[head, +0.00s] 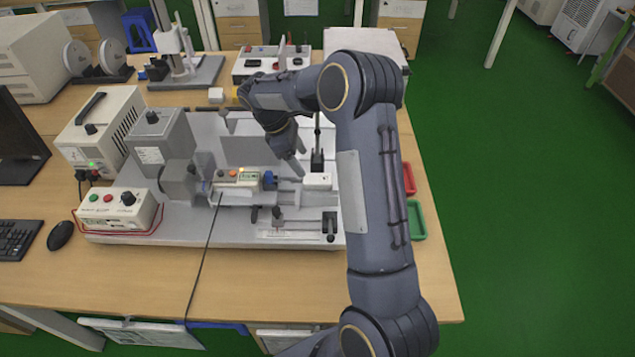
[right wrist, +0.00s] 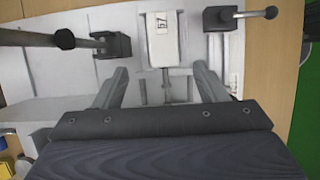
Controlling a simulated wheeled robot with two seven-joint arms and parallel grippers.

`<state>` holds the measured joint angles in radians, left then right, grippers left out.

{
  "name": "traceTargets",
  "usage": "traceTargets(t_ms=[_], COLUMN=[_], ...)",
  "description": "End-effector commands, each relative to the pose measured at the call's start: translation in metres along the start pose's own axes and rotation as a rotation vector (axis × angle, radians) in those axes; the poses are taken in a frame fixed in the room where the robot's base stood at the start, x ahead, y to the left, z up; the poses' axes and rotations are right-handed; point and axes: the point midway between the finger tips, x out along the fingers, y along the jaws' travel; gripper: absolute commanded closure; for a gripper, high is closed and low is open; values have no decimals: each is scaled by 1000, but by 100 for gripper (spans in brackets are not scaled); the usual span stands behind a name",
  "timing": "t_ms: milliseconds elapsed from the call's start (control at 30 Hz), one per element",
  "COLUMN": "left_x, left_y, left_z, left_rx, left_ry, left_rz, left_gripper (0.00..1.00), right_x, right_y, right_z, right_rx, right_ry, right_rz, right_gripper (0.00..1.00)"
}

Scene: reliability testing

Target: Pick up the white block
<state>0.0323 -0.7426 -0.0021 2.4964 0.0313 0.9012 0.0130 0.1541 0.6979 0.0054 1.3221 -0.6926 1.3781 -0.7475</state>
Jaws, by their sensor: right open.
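A white block (head: 317,181) with a dark printed mark sits in the test fixture on the grey base plate. In the right wrist view the white block (right wrist: 160,40) lies ahead, centred between my fingers. My right gripper (head: 297,166) reaches over the fixture, just behind and left of the block in the head view. In the right wrist view the right gripper (right wrist: 162,82) has its two fingers spread apart with nothing between them. The exact gap to the block is hard to tell. My left gripper is not in view.
Black clamp posts with rods (right wrist: 112,45) stand left of the block, and another lever clamp (right wrist: 222,17) stands to its right. A red tray (head: 409,178) and a green tray (head: 416,220) lie near the table's right edge. Grey power supply (head: 100,130) stands left.

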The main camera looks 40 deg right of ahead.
Motion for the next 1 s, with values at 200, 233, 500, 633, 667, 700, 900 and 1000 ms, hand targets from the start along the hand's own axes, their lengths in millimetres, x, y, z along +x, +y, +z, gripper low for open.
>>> traceTargets(t_ms=[200,233,500,633,667,700,900,1000], left_x=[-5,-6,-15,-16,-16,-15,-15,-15], left_y=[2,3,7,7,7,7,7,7], left_z=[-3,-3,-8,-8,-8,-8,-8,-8], left_rx=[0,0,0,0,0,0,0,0], left_ry=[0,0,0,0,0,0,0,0], left_rz=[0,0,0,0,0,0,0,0], left_gripper=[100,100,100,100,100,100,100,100], right_x=[24,28,65,72,72,72,71,71], right_y=[-2,-3,-6,-6,-6,-5,-5,-5], right_z=[1,1,-1,-1,-1,-2,-2,-2], right_rx=[0,0,1,2,2,2,2,2], right_ry=[0,-1,1,2,2,2,2,2], right_rz=[-4,-5,-3,-3,-2,-2,-1,-1], right_gripper=[35,35,35,35,35,35,46,59])
